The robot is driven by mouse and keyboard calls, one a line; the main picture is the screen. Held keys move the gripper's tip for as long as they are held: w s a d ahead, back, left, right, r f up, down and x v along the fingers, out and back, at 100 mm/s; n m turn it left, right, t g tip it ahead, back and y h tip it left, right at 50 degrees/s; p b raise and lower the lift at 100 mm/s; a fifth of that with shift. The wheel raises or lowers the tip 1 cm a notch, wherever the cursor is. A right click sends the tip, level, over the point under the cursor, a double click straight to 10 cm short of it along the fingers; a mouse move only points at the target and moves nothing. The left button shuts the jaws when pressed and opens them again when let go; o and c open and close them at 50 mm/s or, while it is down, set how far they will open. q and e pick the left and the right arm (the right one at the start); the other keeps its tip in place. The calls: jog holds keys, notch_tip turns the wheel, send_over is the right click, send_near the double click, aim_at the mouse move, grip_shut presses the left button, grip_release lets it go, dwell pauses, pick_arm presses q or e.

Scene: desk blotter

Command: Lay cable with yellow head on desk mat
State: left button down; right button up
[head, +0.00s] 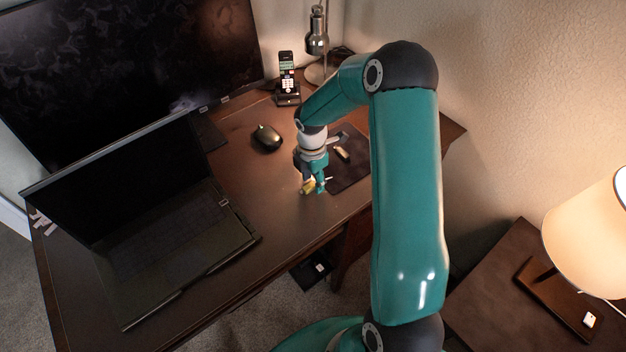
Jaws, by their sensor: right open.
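The dark desk mat (350,177) lies at the right part of the wooden desk, partly hidden behind my right arm. A small yellow piece (308,187), which looks like the yellow cable head, is at the fingertips of my right gripper (316,187), just left of the mat. The gripper points down at the desk and is open. I cannot tell whether the fingers touch the yellow piece, and no cable length is clear. A small tan-and-dark item (343,154) lies on the mat. My left gripper is not in view.
An open laptop (175,225) fills the left of the desk, with a large monitor (130,60) behind it. A mouse (267,137), a cordless phone (287,85) and a metal lamp (317,40) stand farther back. The desk between laptop and gripper is clear.

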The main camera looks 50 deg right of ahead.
aim_at(312, 184)
notch_tip(312, 184, up, 12)
jog(key=shift+a+f+b, duration=0.15)
jog(key=shift+f+b, duration=0.05)
jog(key=shift+b, duration=0.2)
dwell(0.4)
